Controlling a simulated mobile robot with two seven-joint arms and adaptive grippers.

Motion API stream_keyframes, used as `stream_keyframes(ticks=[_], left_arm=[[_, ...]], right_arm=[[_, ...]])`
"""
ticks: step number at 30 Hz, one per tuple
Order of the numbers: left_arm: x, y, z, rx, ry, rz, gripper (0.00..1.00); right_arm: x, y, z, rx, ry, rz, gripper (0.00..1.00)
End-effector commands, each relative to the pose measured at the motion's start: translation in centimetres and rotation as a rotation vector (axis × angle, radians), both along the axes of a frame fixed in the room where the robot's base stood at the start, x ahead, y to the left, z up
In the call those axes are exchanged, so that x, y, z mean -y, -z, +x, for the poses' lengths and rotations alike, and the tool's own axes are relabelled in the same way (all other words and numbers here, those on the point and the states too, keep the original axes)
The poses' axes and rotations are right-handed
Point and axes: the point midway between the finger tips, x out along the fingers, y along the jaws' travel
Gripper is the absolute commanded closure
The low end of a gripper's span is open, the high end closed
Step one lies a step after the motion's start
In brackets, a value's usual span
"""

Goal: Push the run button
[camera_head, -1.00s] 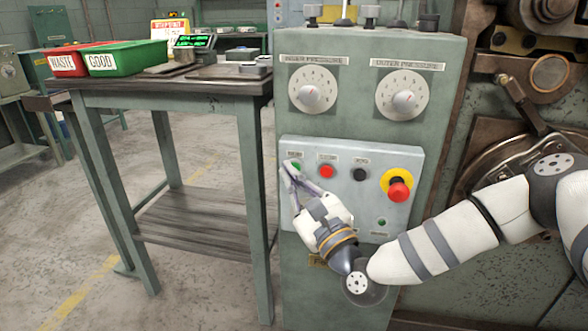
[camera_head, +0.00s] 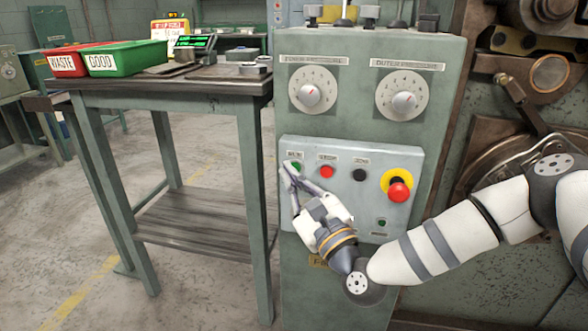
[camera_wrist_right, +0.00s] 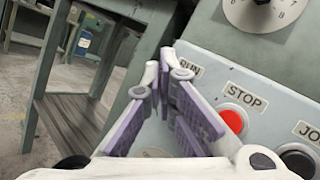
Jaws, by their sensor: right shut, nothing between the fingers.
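The control panel (camera_head: 345,215) is a light grey plate on a green cabinet. The green run button (camera_head: 297,166) is at its upper left, partly behind my fingertips; in the wrist view the RUN label (camera_wrist_right: 190,63) shows but the fingers hide the button. My right gripper (camera_head: 287,170) is shut and empty, its fingertips at the left side of the run button. I cannot tell whether they touch it. The fingers also show in the wrist view (camera_wrist_right: 166,68). My left gripper is out of view.
Right of the run button are a red stop button (camera_head: 326,172), a black jog button (camera_head: 359,175) and a red emergency stop (camera_head: 398,191) on yellow. Two pressure dials (camera_head: 312,93) sit above. A table (camera_head: 160,90) with red and green bins stands left.

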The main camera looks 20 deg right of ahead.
Motion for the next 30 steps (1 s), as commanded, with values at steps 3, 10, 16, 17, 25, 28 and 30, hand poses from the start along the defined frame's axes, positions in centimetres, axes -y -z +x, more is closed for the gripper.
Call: stream_keyframes(ticks=[3, 10, 16, 17, 25, 28, 30], left_arm=[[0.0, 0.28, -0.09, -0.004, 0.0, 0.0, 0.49], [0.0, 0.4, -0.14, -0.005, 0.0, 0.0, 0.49], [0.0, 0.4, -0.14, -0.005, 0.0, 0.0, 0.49], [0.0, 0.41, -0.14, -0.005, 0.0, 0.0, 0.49], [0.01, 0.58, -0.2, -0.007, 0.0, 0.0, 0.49], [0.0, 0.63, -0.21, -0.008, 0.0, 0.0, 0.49], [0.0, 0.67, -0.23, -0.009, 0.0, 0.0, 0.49]], right_arm=[[0.29, 0.12, 0.35, 0.0, 0.002, 0.001, 1.0], [0.47, 0.02, 0.66, 0.0, 0.0, 0.0, 1.0], [0.49, 0.0, 0.68, 0.0, 0.001, 0.0, 1.0], [0.49, 0.01, 0.7, 0.0, 0.001, 0.0, 1.0], [0.66, 0.01, 0.95, 0.0, 0.001, 0.0, 1.0], [0.72, 0.02, 1.04, 0.0, 0.001, 0.0, 1.0], [0.77, 0.01, 1.11, 0.0, 0.001, 0.0, 1.0]])
